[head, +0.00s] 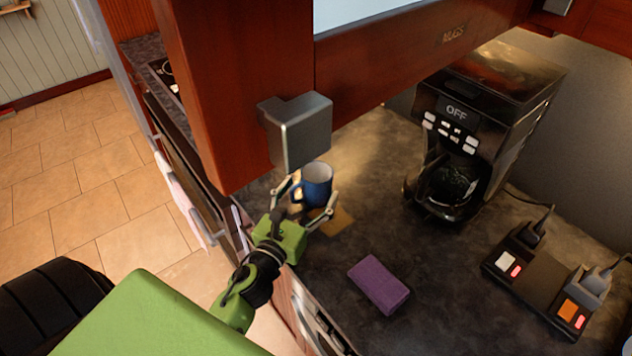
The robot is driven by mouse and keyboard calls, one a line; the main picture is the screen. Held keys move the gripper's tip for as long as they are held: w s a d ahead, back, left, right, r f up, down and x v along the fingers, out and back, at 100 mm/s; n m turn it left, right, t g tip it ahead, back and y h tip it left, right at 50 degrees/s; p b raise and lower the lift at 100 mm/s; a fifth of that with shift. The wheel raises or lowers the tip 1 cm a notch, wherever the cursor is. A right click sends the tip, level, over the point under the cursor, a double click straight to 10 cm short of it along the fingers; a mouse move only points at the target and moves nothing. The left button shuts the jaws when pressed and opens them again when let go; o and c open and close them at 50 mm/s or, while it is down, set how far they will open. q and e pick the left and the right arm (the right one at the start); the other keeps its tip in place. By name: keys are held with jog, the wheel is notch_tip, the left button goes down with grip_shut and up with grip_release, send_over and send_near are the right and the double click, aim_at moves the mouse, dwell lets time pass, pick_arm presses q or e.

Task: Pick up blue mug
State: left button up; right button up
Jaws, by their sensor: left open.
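The blue mug (316,184) stands upright on the dark countertop, just right of and below the metal corner piece of the wooden cabinet. Its inside looks pale, and its handle is on the left side. My left gripper (306,202) is open, with one finger at the mug's left near the handle and the other at its lower right. I cannot tell whether the fingers touch the mug. My right gripper is not in view.
A purple sponge (379,285) lies on the counter to the right. A black coffee maker (487,125) stands behind it, and a power strip (545,280) lies at the right. The wooden cabinet (232,90) with a metal corner piece (303,132) hangs close above the mug.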

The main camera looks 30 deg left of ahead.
aim_at(310, 189)
pick_arm(q)
jog(key=w, duration=0.3)
jog(key=shift+w+a+p, duration=0.2)
jog(key=shift+w+p, duration=0.2)
jog(key=shift+s, duration=0.1)
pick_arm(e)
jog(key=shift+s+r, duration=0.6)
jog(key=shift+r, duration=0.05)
pick_arm(q)
jog(key=c, duration=1.6)
jog(key=shift+r, duration=0.15)
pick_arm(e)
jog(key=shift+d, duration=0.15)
pick_arm(q)
jog(key=shift+r, duration=0.9)
jog(key=s+a+r, duration=0.6)
jog(key=r, duration=0.1)
jog(key=s+a+r, duration=0.3)
jog(key=s+r, duration=0.1)
jog(key=shift+a, duration=0.3)
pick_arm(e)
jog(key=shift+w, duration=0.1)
